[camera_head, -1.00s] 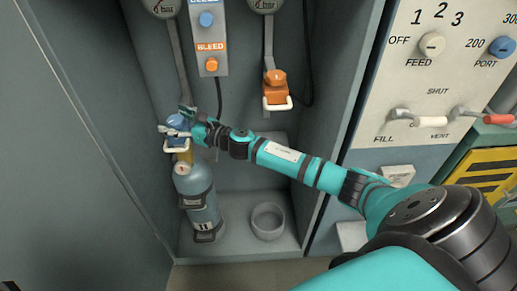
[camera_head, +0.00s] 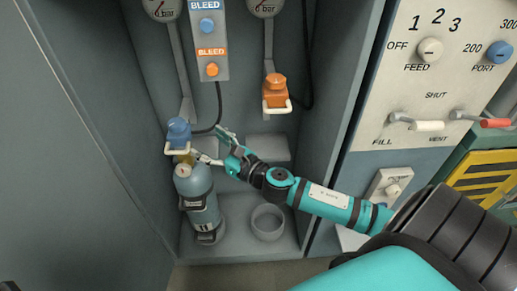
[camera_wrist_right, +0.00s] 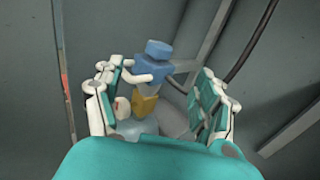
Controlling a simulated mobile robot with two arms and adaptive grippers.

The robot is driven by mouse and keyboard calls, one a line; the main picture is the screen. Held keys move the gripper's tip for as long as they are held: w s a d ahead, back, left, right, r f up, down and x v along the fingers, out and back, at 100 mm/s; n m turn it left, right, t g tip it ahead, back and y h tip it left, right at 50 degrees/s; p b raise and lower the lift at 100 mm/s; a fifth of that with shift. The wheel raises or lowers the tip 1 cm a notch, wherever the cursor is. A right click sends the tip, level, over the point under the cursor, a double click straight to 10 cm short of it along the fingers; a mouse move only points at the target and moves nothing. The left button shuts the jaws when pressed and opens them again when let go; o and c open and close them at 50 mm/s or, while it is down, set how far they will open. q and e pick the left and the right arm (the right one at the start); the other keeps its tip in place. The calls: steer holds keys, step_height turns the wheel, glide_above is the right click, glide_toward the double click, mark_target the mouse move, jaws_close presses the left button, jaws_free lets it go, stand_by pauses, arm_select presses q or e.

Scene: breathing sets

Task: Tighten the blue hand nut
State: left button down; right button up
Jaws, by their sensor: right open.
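The blue hand nut (camera_head: 179,126) sits on a blue connector with a pale loop handle, above the brass valve of a grey-blue cylinder (camera_head: 196,195). In the right wrist view the blue nut (camera_wrist_right: 158,49) tops the blue block, with the brass valve (camera_wrist_right: 146,104) below it. My right gripper (camera_head: 214,146) is open, just right of the connector and apart from the nut in the head view. In the right wrist view its two fingers (camera_wrist_right: 157,100) stand wide on either side of the valve area, and nothing is gripped. My left gripper is not in view.
An orange connector (camera_head: 275,92) hangs to the right. A bleed panel (camera_head: 209,50) with blue and orange knobs is above. An empty grey ring holder (camera_head: 267,222) stands right of the cylinder. Cabinet walls close in both sides; a control panel (camera_head: 440,80) is at right.

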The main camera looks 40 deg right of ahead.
steer(key=s+d+f+m+g+h, duration=0.1)
steer(key=s+f+m+g+h, duration=0.1)
steer(key=s+m, duration=0.3)
steer(key=s+d+f+m+g+h, duration=0.1)
steer(key=s+f+m, duration=0.4)
steer(key=m, duration=0.8)
steer(key=s+d+f+m+g+h, duration=0.1)
steer(key=s+f+m+g+h, duration=0.2)
steer(key=m, duration=0.6)
steer(key=shift+s+f+m+g+h, duration=0.35)
steer(key=shift+s+f+g, duration=0.6)
steer(key=shift+s, duration=0.85)
steer(key=shift+r, duration=0.2)
